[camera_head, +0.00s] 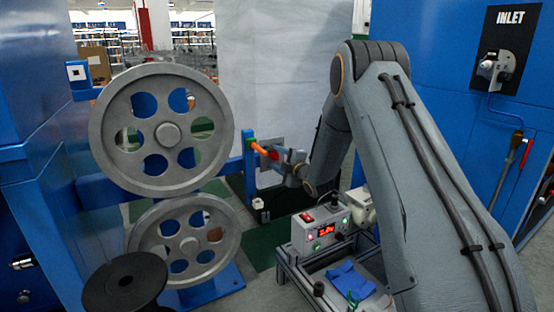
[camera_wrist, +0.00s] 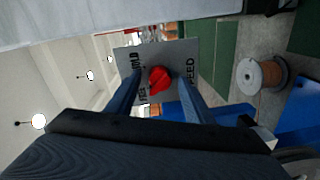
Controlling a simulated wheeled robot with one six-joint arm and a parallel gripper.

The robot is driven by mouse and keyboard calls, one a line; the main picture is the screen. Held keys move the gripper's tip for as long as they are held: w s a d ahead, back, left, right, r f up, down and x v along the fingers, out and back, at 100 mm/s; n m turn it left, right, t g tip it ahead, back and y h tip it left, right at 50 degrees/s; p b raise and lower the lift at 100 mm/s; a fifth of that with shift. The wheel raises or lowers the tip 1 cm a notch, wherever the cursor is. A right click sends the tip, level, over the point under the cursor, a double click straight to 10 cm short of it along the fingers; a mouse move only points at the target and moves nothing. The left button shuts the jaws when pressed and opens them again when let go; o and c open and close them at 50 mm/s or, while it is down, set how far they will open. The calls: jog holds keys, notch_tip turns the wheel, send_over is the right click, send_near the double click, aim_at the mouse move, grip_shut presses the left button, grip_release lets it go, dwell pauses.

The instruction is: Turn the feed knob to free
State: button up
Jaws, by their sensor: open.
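The red feed knob (camera_wrist: 159,79) sits on a grey plate (camera_wrist: 178,52) in the wrist view. The plate carries dark lettering: FEED on the right, HOLD at upper left, and FREE at lower left, partly covered by a finger. My gripper (camera_wrist: 161,72) is open, with one finger on each side of the knob. I cannot tell whether either finger touches it, or which label the knob points at. In the head view, my gripper (camera_head: 287,160) is at the blue post (camera_head: 249,165), where a small red part (camera_head: 274,155) shows, with an orange piece beside it.
Two large grey pulleys (camera_head: 109,115) stand left, one above the other, with a black spool (camera_head: 125,283) in front. A control box (camera_head: 309,238) with a red display stands below my arm. A blue INLET panel (camera_head: 468,100) is at right.

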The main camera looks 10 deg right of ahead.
jog(key=p+v, duration=0.2)
jog(key=v, duration=0.5)
jog(key=shift+s, duration=0.4)
jog(key=shift+d, duration=0.1)
